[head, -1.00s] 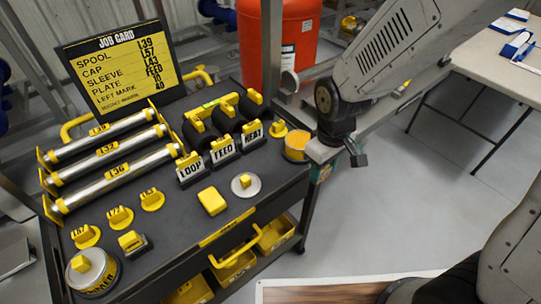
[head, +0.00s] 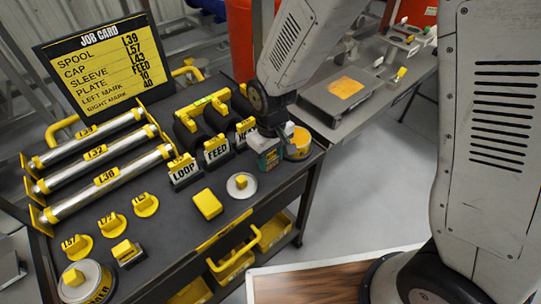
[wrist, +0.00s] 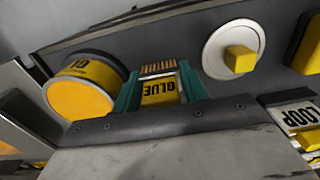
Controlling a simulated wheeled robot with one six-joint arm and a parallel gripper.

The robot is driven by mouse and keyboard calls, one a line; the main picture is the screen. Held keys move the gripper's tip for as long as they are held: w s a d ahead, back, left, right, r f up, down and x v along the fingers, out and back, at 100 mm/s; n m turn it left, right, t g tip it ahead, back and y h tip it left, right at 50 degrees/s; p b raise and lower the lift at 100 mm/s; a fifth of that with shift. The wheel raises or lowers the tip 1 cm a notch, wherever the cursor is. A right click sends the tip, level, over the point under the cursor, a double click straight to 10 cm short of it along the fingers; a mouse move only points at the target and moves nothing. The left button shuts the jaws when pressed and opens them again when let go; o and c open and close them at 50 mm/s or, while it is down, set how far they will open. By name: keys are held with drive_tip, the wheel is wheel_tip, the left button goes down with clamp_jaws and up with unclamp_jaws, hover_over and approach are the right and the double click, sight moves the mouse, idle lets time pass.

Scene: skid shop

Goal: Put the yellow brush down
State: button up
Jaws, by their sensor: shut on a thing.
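My gripper (head: 268,155) is over the right part of the dark cart top (head: 160,225), just left of the glue pot (head: 298,145). Its green fingers (wrist: 158,80) are shut on the yellow brush (wrist: 160,93), which reads GLUE and has brown bristles at its end. The wrist view shows the brush between the pot (wrist: 78,92) and a pale disc with a yellow knob (wrist: 232,52). In the head view the fingers mostly hide the brush. I cannot tell whether the bristles touch the cart top.
The disc (head: 241,187) and a yellow block (head: 207,204) lie in front of my gripper. Labelled sleeve holders, LOOP (head: 184,171) and FEED (head: 216,151), stand to its left. A job card (head: 97,65) stands behind. Bare cart top lies around the disc and block.

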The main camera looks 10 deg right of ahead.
drive_tip(key=shift+f, duration=0.15)
drive_tip(key=o, duration=0.8)
drive_tip(key=shift+o, duration=0.2)
